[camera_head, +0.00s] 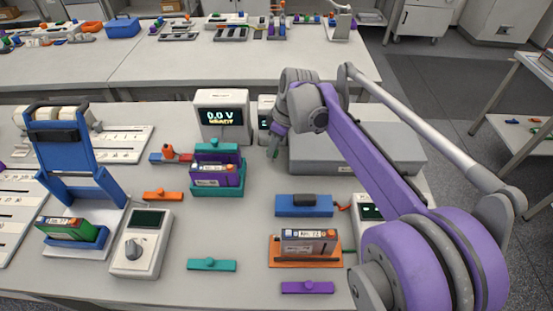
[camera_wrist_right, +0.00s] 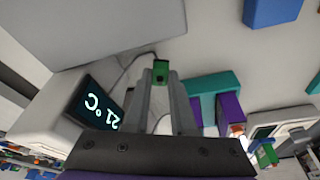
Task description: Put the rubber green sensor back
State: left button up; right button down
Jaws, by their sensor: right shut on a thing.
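The green sensor (camera_wrist_right: 161,72) is a small green block between the fingertips of my right gripper (camera_wrist_right: 162,80) in the right wrist view. The gripper is shut on it. A thin grey cable (camera_wrist_right: 128,68) curves close to the sensor. In the head view my right gripper (camera_head: 275,148) points down just in front of the temperature display box (camera_head: 265,106), and a bit of green shows at its tips. The box's screen reads 21 °C in the right wrist view (camera_wrist_right: 95,105). My left gripper is not in view.
A 0.0 V meter (camera_head: 222,115) stands left of my right gripper. A teal holder (camera_head: 218,190) with a purple battery stands in front of it. A grey flat box (camera_head: 345,155) lies to the right. An orange holder (camera_head: 275,255) and blue block (camera_head: 303,206) are nearer.

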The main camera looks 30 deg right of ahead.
aim_at(276, 151)
jog(key=shift+f, duration=2.3)
jog(key=shift+f, duration=0.15)
jog(key=c, duration=0.7)
grip_release()
jog(key=shift+c, duration=0.2)
jog(key=shift+r, duration=0.35)
jog(key=v, duration=1.1)
jog(key=shift+r+p, duration=0.35)
jog(key=shift+p, duration=0.1)
